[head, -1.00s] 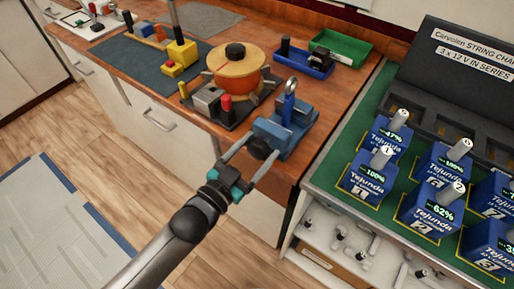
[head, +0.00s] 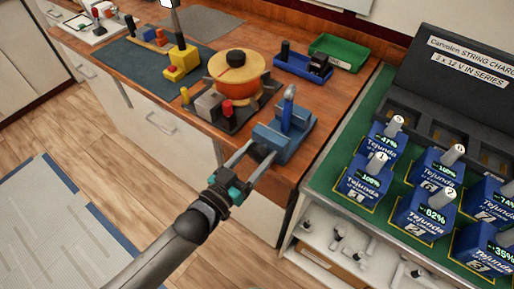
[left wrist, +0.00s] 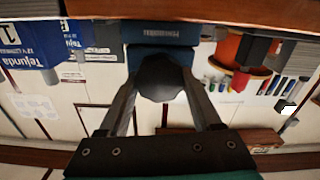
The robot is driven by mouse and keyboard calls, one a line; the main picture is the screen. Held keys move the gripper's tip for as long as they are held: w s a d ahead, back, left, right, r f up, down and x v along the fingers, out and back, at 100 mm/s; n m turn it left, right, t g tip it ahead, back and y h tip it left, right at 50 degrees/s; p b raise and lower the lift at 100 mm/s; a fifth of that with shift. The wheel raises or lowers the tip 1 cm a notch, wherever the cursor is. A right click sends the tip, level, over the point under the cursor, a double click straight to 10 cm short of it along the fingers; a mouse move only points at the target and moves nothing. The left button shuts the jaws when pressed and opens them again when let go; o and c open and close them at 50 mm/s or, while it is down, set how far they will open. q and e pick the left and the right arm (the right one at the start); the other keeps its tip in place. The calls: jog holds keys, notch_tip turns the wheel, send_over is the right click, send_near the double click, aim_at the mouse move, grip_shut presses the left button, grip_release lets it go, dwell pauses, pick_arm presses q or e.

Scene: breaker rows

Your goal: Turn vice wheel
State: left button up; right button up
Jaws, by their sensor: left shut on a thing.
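The blue bench vice (head: 291,147) stands at the front right corner of the wooden bench. A blue upright piece (head: 288,108) stands in its jaws. Its dark round wheel (head: 262,154) faces the bench's front edge and is partly hidden in the head view. In the left wrist view the dark wheel (left wrist: 160,78) fills the space between the fingers, with the blue vice body (left wrist: 158,35) behind it. My left gripper (head: 259,157) reaches in from the front with one finger on each side of the wheel and is shut on it. My right gripper is not in view.
Blue (head: 302,68) and green (head: 341,51) trays lie behind. Numbered batteries (head: 370,180) stand on the green-topped counter to the right.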

pick_arm(q)
jog(key=shift+n, duration=0.6)
jog(key=o, duration=1.4)
jog(key=p+v, duration=0.1)
jog(key=v, duration=1.4)
jog(key=shift+s+a, duration=0.1)
